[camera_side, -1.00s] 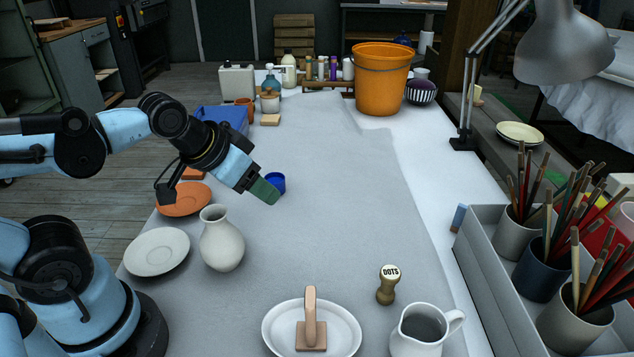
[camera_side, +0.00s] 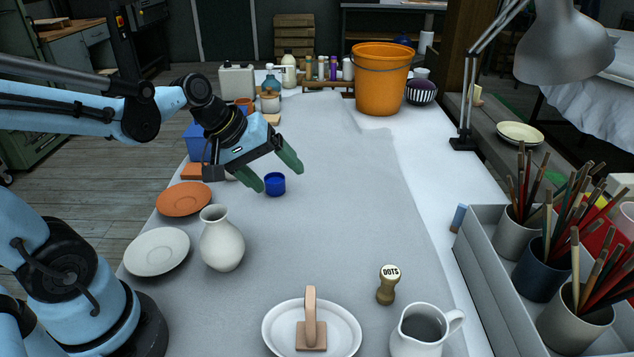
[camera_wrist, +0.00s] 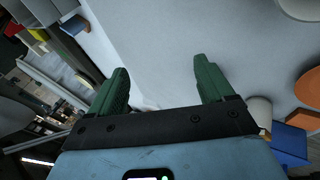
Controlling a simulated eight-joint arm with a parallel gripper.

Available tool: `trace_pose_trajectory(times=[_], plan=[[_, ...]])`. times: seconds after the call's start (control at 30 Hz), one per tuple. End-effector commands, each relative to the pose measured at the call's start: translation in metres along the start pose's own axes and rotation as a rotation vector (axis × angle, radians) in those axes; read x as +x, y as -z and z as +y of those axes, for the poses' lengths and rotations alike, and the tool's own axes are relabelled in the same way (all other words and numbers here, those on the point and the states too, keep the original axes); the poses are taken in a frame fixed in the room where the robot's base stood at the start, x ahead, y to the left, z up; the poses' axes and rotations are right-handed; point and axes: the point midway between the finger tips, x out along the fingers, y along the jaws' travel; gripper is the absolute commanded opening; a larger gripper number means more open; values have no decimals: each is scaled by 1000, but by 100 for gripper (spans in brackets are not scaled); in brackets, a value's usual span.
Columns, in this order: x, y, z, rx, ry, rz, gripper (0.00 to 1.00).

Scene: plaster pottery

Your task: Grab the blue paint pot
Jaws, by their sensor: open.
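The small blue paint pot (camera_side: 275,185) stands upright on the grey cloth of the table in the side view. My gripper (camera_side: 277,176) is open and empty, with its two green fingers spread. In the side view the fingertips show to either side of the pot and somewhat above it; I cannot tell the exact height or depth between them. In the wrist view my gripper (camera_wrist: 162,82) shows open fingers with bare cloth past them. I do not make out the blue paint pot there.
A white vase (camera_side: 222,240), an orange plate (camera_side: 184,199) and a white plate (camera_side: 157,252) stand left of the pot. A blue box (camera_side: 198,142) is behind my gripper. The cloth right of the pot is clear.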

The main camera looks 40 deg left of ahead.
Motion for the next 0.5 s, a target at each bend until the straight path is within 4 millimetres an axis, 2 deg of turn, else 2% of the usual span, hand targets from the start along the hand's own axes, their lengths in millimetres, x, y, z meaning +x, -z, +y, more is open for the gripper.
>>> trace_pose_trajectory(times=[0.1, 0.27, 0.5], plan=[[12, 24, 0, -295, -57, -54, 81], [28, 53, -4, -671, -140, -145, 81], [47, 99, -26, -1195, -274, -314, 81]])
